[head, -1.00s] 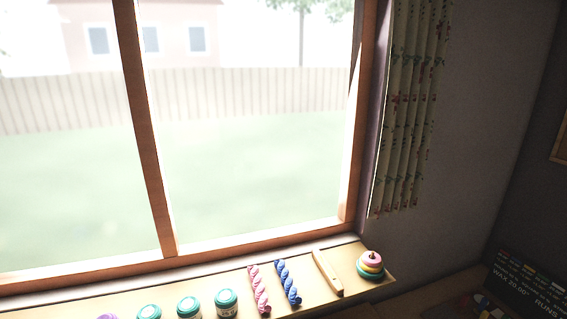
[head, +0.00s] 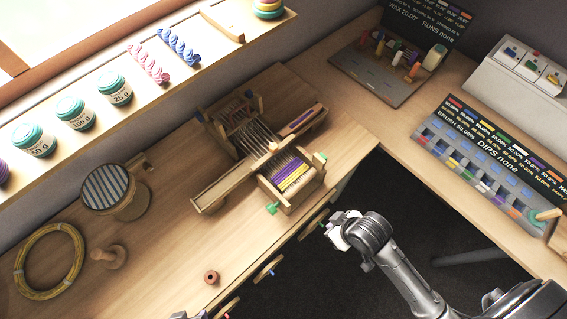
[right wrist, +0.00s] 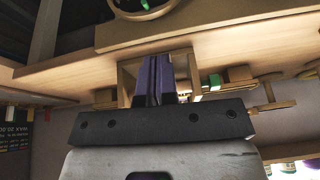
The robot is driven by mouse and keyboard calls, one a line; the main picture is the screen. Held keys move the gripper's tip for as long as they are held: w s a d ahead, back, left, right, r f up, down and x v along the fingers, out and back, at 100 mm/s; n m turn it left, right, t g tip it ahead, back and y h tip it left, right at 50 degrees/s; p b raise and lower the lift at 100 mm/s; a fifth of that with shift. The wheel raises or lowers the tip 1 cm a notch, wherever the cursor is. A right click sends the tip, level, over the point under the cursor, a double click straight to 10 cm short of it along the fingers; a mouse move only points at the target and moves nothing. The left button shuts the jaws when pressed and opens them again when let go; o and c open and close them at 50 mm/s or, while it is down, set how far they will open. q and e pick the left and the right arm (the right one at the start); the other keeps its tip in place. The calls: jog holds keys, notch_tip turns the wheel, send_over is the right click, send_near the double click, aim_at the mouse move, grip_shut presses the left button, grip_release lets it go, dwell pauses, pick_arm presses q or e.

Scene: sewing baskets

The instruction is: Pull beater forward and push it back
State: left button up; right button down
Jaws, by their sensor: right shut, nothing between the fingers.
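A small wooden table loom (head: 222,178) sits on the wooden bench in the head view. It has pale warp threads, a striped purple and yellow woven band (head: 293,176) at its front and green knobs. The beater looks like the crossbar with a round pale knob (head: 272,147) across the middle; its exact outline is hard to tell. My right gripper (head: 328,227) is below and right of the loom, apart from it, beyond the bench's front edge. In the right wrist view its dark fingers (right wrist: 155,80) are together and empty, under wooden parts.
A round striped drum (head: 116,192), a yellow coil (head: 48,262) and a wooden peg (head: 108,256) stand left of the loom. Jars (head: 115,90) and twisted skeins line the sill behind. A rack of colours (head: 480,160) is at right. Bench front drawers have small coloured handles.

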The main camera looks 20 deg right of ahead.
jog(key=w+a+f+m+t+y+b, duration=0.1)
jog(key=w+a+f+t+y, duration=0.1)
jog(key=w+a+f+y, duration=0.15)
jog(key=m+t, duration=1.1)
jog(key=m, duration=0.5)
send_near(277, 151)
jog(key=shift+m, duration=0.3)
jog(key=p+x, duration=0.1)
jog(key=x, duration=0.2)
jog(key=p+x, duration=0.1)
jog(key=x, duration=0.2)
jog(key=shift+r, duration=0.25)
pick_arm(q)
jog(key=shift+w+d, duration=0.2)
jog(key=shift+d, duration=0.15)
pick_arm(e)
jog(key=shift+x, duration=0.75)
pick_arm(q)
jog(key=shift+f, duration=0.1)
pick_arm(e)
jog(key=shift+f, duration=0.1)
